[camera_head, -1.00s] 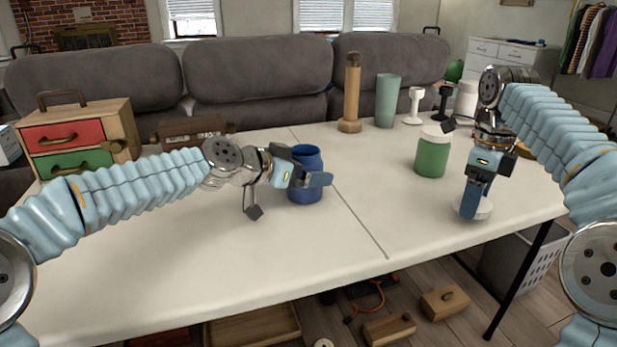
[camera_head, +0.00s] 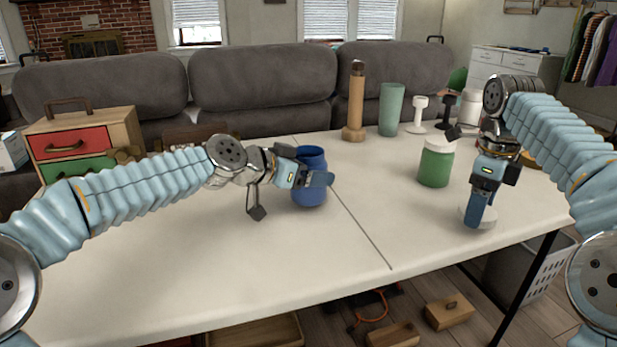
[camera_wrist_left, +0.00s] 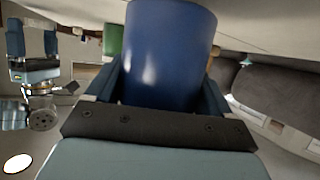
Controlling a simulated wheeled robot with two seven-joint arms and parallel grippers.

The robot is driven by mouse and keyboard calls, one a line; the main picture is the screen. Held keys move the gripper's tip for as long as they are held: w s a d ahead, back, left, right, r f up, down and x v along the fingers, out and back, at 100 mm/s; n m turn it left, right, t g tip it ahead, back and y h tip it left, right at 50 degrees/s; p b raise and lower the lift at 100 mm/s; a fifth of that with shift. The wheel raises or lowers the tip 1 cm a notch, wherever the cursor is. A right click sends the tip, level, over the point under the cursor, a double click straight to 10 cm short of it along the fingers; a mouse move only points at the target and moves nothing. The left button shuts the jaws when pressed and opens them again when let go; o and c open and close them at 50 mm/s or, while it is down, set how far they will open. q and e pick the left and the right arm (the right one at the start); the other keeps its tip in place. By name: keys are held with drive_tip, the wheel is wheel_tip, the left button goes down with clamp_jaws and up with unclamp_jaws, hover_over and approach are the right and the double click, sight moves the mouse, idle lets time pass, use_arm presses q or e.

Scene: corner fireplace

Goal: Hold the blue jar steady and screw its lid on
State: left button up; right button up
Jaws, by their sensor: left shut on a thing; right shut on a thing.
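The blue jar (camera_head: 311,160) stands upright and open-topped on the white table, left of the seam. My left gripper (camera_head: 318,180) is shut around its side; the left wrist view shows the jar (camera_wrist_left: 168,55) between the two fingers. A white lid (camera_head: 486,217) lies on or just above the table near the right edge. My right gripper (camera_head: 477,218) points down and is shut on this lid, its fingers covering part of it. The right gripper is well to the right of the blue jar.
A green jar with a white lid (camera_head: 435,165) stands between the two grippers, farther back. A wooden bottle shape (camera_head: 356,105), a teal cup (camera_head: 392,108) and small stands line the back edge. A drawer box (camera_head: 70,145) is at the left. The front middle of the table is clear.

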use_arm(q)
drive_tip(key=s+a+r+b, duration=0.1)
drive_tip(key=s+r, duration=1)
drive_tip(key=s, duration=0.3)
drive_tip(key=shift+a+b, duration=0.4)
use_arm(e)
drive_tip(key=shift+f, duration=0.75)
use_arm(q)
drive_tip(key=o, duration=0.8)
drive_tip(key=shift+c, duration=0.2)
drive_tip(key=c, duration=1)
